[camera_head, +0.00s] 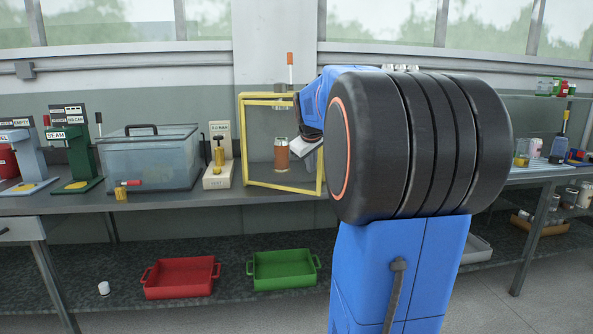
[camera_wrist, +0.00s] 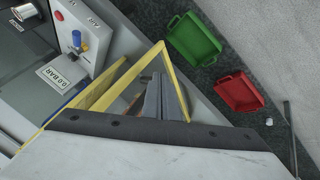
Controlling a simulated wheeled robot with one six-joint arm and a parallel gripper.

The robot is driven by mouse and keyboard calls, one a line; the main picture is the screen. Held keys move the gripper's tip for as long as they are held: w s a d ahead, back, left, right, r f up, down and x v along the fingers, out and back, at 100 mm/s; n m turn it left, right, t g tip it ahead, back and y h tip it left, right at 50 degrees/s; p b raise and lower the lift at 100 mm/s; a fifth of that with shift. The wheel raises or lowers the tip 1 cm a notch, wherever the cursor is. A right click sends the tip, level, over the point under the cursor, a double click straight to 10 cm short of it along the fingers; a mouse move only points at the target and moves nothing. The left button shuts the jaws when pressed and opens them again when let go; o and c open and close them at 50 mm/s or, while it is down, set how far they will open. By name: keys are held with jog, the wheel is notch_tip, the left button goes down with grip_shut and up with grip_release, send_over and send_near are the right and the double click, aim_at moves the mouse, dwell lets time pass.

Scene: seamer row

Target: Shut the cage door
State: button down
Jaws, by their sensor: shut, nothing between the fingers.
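The cage's yellow frame (camera_head: 243,145) stands on the bench in the middle of the head view. Two yellow top bars run close together, and its lower bar slopes down to the right. A copper-coloured can (camera_head: 282,155) shows through it. I cannot tell how far the door stands from closed. Yellow bars (camera_wrist: 176,80) also show in the wrist view, around my gripper (camera_wrist: 160,88). My gripper's fingers are together, with nothing held. They appear close to the yellow bars; contact is unclear. In the head view, my arm hides the cage's upper right.
Left of the cage stand a gauge box with a brass valve (camera_head: 218,165), a clear lidded tank (camera_head: 150,160) and a green seamer (camera_head: 75,150). A red tray (camera_head: 182,278) and a green tray (camera_head: 283,270) lie on the lower shelf.

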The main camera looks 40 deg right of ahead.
jog(key=w+d, duration=0.4)
jog(key=d, duration=0.4)
jog(key=w+d, duration=0.4)
jog(key=d, duration=0.5)
jog(key=shift+w, duration=0.2)
